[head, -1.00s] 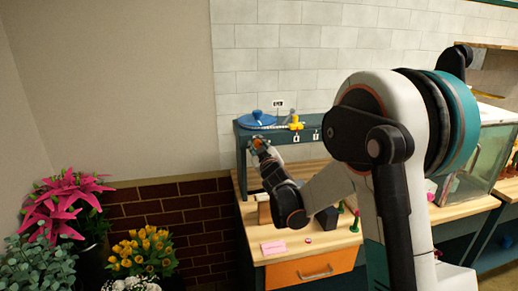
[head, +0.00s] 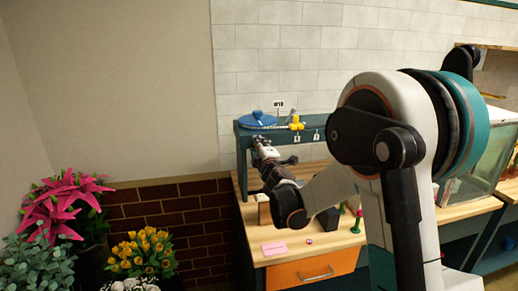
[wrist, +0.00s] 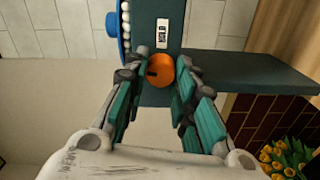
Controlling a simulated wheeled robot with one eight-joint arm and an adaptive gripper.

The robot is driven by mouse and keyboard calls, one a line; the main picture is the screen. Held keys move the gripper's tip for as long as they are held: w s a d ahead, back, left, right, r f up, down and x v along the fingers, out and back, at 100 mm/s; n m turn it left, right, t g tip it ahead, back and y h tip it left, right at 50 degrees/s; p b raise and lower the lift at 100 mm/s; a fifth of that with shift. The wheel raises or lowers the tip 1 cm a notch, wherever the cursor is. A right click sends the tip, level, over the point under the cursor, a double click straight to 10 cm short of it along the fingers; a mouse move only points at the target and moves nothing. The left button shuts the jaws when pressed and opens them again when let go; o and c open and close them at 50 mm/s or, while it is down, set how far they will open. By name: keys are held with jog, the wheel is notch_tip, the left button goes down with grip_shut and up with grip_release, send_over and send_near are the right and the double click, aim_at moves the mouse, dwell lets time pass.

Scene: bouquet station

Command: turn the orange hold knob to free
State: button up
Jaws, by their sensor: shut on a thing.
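The orange hold knob (wrist: 160,70) sits on a dark teal panel in the wrist view, and a dark mark shows on its left part. My gripper (wrist: 156,78) has its teal-padded fingers on both sides of the knob, shut on it. A small white label with dark lettering (wrist: 163,33) is on the panel just above the knob in this view. In the head view my gripper (head: 260,145) is at the front of the teal shelf unit's left end, and the knob is hidden.
The teal shelf unit (head: 305,135) carries a blue round piece (head: 257,120) and a yellow fitting (head: 296,123). Yellow tulips (head: 145,250) and pink lilies (head: 65,205) stand at left.

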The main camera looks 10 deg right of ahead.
jog(key=shift+n, duration=1.1)
jog(key=shift+f, duration=0.1)
jog(key=o, duration=1.1)
jog(key=shift+c, duration=0.2)
jog(key=shift+s, duration=0.1)
jog(key=s, duration=1.1)
jog(key=shift+s, duration=0.4)
